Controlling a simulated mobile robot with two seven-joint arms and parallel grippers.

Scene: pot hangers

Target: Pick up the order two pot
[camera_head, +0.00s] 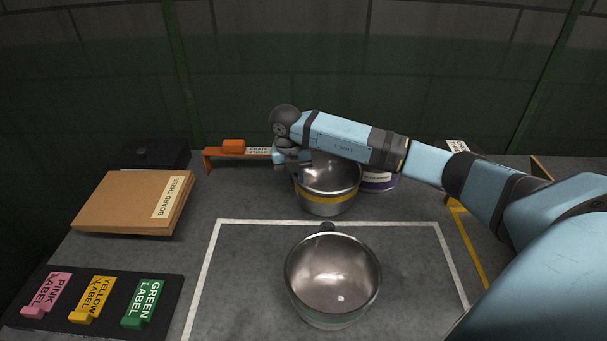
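A steel pot with a yellow band (329,203) stands at the back middle of the table. A second steel pot (334,277) with a greenish band stands nearer, inside the white outline. Neither pot shows an order number, so I cannot tell which is order two. My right arm reaches in from the right, and its gripper (296,173) points down at the left rim of the yellow-banded pot. The fingers are small and dark against the rim, so I cannot tell whether they grip it. My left gripper is not in view.
An orange rack with a crate strap label (222,154) stands behind the gripper. A purple-banded can (379,182) is right of the far pot. A brown board (125,203), a black case (152,154) and a label tray (164,292) are at left. The white-outlined area is clear around the near pot.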

